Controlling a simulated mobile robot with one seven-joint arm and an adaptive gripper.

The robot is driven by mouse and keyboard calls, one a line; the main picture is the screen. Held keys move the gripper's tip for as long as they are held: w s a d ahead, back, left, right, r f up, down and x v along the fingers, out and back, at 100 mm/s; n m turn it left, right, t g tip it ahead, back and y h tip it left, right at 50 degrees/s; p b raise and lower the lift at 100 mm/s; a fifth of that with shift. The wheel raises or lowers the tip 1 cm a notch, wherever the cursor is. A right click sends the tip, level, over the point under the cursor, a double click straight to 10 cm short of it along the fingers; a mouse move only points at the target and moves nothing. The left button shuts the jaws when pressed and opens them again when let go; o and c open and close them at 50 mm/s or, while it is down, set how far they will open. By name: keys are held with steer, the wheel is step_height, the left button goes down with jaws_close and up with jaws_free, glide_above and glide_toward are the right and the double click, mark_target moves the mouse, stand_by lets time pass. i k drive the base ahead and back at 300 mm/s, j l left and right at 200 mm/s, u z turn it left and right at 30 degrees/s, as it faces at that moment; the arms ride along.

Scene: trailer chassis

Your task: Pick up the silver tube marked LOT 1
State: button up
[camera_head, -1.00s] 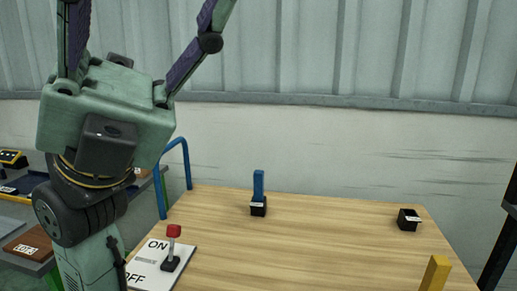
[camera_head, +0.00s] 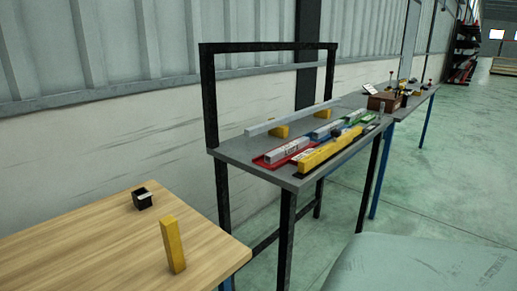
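Several silver tubes lie on the grey bench in the middle of the view. One silver tube (camera_head: 290,150) lies in a red tray (camera_head: 270,163) and has a dark marking too small to read surely. Another short silver tube (camera_head: 322,133) lies farther back by a blue tray. A long silver bar (camera_head: 290,119) rests on yellow blocks behind them. I cannot tell which tube is marked LOT 1. My gripper is not in view.
A yellow bar (camera_head: 330,151) lies along the front of the grey bench (camera_head: 237,149), whose black frame rises at the back. The wooden table (camera_head: 90,232) at left holds an upright yellow block (camera_head: 173,245) and a black holder (camera_head: 142,199). Open floor lies right.

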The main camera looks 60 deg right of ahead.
mark_target(273, 157)
steer(key=z, duration=1.9)
steer(key=i+l+u, duration=0.1)
steer(key=u, duration=0.35)
steer(key=l+u, duration=0.15)
steer(key=u, duration=0.25)
steer(key=l+u, duration=0.2)
steer(key=u, duration=0.25)
steer(key=l+u, duration=0.3)
steer(key=l, duration=0.3)
steer(key=l+u, duration=0.35)
steer(key=l, duration=0.25)
steer(key=k+l, duration=0.1)
steer(key=l, duration=0.85)
steer(key=k+l+u, duration=0.1)
steer(key=l, duration=0.4)
steer(key=k+l, duration=0.1)
steer(key=l, duration=0.35)
